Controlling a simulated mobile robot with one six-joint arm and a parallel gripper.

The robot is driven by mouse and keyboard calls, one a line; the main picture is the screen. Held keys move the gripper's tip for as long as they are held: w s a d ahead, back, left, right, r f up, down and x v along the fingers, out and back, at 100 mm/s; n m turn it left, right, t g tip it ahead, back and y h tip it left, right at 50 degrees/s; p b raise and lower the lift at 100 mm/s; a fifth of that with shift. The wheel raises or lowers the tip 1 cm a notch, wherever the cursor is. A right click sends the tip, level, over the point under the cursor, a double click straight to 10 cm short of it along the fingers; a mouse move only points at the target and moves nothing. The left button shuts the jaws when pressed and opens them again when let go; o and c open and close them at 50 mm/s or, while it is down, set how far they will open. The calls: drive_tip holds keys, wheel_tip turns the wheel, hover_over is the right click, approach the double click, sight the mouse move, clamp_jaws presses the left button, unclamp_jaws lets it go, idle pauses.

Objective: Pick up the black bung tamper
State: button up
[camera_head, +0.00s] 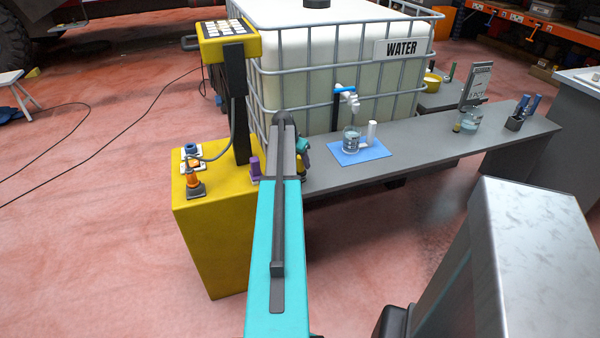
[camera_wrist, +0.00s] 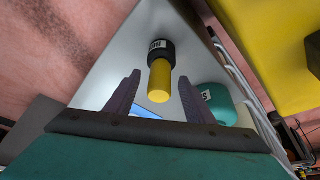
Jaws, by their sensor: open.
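In the wrist view, a cylindrical piece with a black labelled end and a yellow end, which appears to be the black bung tamper (camera_wrist: 160,52), is on or over a pale grey surface. Its label is only partly readable. My gripper (camera_wrist: 158,79) is open and empty, with dark purple fingers apart. The yellow end shows between and beyond the fingertips; I see no contact. In the head view my teal arm hides most of this area.
A teal labelled object (camera_wrist: 222,104) is close right of the fingers in the wrist view. The grey bench (camera_head: 420,152) carries a blue mat (camera_head: 359,152) with a glass vessel (camera_head: 351,140). The yellow cabinet (camera_head: 215,240) and caged water tank (camera_head: 330,60) stand nearby.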

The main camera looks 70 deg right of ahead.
drive_tip(key=shift+x, duration=1.3)
clamp_jaws()
